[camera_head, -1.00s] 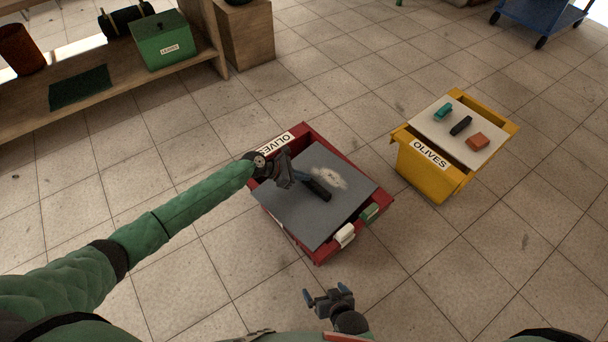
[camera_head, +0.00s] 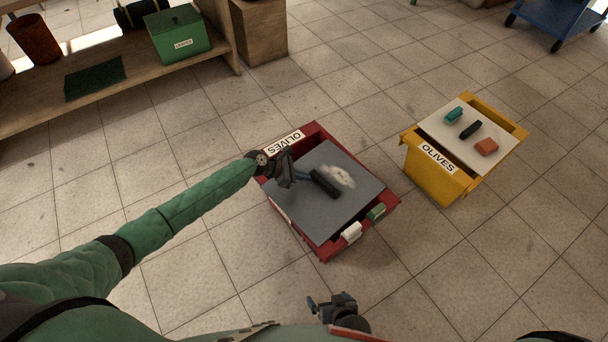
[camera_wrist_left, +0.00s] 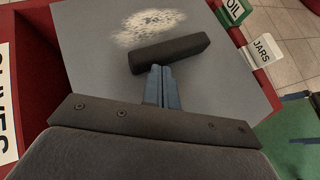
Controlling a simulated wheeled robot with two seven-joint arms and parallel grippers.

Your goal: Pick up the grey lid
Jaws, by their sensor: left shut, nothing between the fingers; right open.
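The grey lid (camera_head: 305,212) lies tilted on the red crate (camera_head: 328,250), with a black bar handle (camera_head: 324,184) and a pale dusty patch beside the handle. In the left wrist view the lid (camera_wrist_left: 95,75) fills much of the picture, and the handle (camera_wrist_left: 170,53) lies just beyond my fingertips. My left gripper (camera_head: 306,178) is over the lid beside the handle, its blue fingers (camera_wrist_left: 160,72) shut together and empty. I cannot tell whether the tips touch the handle. My right gripper (camera_head: 328,303) is open and empty, low in the head view, apart from the crate.
A white tag (camera_head: 351,232) and a green tag (camera_head: 376,213) sit on the crate's near edge. A yellow crate (camera_head: 432,182) with a pale lid (camera_head: 452,138) stands to the right. A wooden shelf (camera_head: 130,105) is at upper left. Tiled floor lies clear between the crates.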

